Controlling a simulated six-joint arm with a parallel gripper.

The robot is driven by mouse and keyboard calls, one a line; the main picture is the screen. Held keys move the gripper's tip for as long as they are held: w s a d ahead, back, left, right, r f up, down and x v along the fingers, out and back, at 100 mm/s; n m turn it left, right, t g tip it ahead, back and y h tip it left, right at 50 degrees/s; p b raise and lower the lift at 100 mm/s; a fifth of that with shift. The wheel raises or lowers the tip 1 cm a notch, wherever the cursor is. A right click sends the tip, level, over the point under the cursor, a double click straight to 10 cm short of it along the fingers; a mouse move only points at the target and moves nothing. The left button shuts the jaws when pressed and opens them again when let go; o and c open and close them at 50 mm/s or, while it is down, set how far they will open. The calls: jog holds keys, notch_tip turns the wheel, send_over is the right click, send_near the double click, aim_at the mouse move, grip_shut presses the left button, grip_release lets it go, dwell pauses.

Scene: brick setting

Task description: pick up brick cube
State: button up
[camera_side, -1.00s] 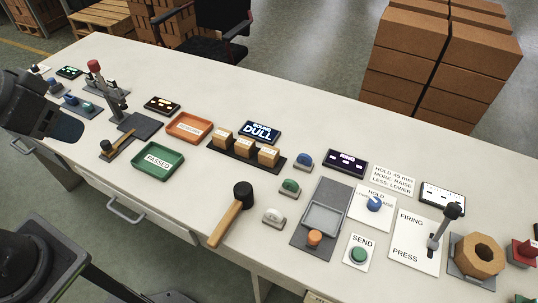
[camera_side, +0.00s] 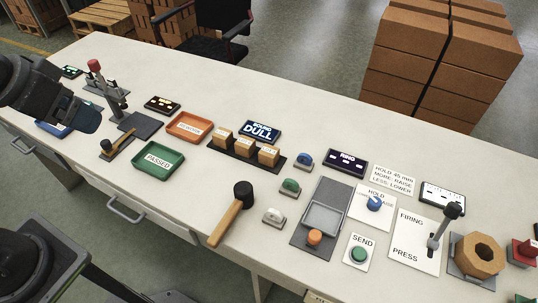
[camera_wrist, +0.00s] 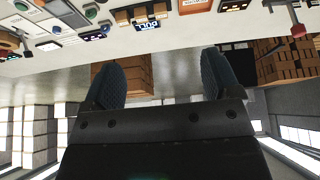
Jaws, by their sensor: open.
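Three tan brick cubes (camera_side: 244,146) sit in a row on a dark strip (camera_side: 217,146) near the middle of the bench. They also show small near the top of the wrist view (camera_wrist: 141,13). My gripper (camera_side: 84,118) is at the left end of the bench in the side view, above the surface and well left of the cubes. In the wrist view my gripper (camera_wrist: 160,75) has its two blue fingers wide apart, with nothing held between them.
Near the cubes are an orange tray (camera_side: 171,126), a green tray (camera_side: 137,159), a "DULL" display (camera_side: 260,131) and a wooden mallet (camera_side: 228,218). A red-topped lever (camera_side: 95,67) stands close to my gripper. Open bench lies behind the display.

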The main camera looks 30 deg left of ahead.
jog(key=w+d+f, duration=0.2)
jog(key=w+d, duration=0.2)
jog(key=w, duration=0.8)
jog(key=g, duration=0.1)
send_over(269, 151)
jog(key=s, duration=0.3)
jog(key=f, duration=2.6)
jog(key=shift+w+d+f, duration=0.15)
jog(key=shift+w+f, duration=0.1)
jog(key=shift+f, duration=0.15)
jog(key=shift+a+x, duration=0.2)
jog(key=shift+x, duration=2.9)
jog(key=shift+w+r, duration=0.1)
jog(key=shift+w, duration=0.1)
jog(key=shift+c, duration=0.5)
jog(key=c, duration=0.9)
jog(key=shift+c, duration=0.4)
